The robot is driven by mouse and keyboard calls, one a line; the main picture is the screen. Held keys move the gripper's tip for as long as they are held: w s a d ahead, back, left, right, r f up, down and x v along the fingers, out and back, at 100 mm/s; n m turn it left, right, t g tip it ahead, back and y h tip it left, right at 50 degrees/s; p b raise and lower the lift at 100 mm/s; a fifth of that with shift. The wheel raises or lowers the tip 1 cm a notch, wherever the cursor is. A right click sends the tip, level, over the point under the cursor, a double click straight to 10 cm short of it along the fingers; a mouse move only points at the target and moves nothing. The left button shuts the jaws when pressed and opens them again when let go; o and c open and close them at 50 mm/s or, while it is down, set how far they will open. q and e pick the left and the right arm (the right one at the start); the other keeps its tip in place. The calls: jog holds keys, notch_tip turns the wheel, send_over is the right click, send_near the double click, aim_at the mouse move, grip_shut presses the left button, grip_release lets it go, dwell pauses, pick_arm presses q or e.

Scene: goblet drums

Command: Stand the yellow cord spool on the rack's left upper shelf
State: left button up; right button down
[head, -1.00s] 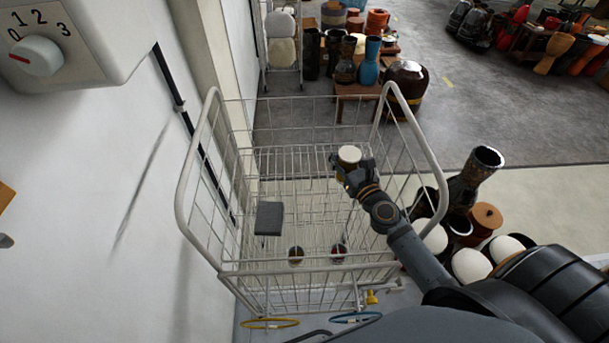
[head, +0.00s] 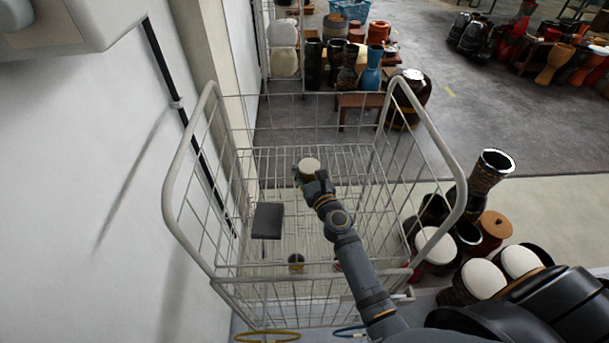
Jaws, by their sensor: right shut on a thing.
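The spool (head: 309,166) has a pale round top face and a yellowish-brown side; it looks upright. My right gripper (head: 313,178) is shut on it and holds it over the inside of the wire rack (head: 447,160), toward its back half. The fingers hide part of its side. A small dark grey rectangular plate (head: 268,220) is inside the rack on the left, nearer me than the spool; I cannot tell whether it is the upper shelf. My left gripper is not in view.
A small dark-sided spool (head: 296,262) stands low in the rack; another beside it is mostly hidden by my arm. A white wall (head: 90,170) is close on the left. Several drums (head: 435,247) crowd the right side. Yellow (head: 267,336) and blue hoops lie in front.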

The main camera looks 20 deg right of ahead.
notch_tip(320, 180, down, 3)
jog(key=shift+r+b, duration=0.1)
jog(key=shift+b, duration=0.55)
jog(key=shift+r, duration=0.15)
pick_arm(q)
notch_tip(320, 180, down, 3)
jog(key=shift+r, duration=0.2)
pick_arm(e)
jog(key=c, duration=1.5)
grip_release()
jog(key=o, duration=0.8)
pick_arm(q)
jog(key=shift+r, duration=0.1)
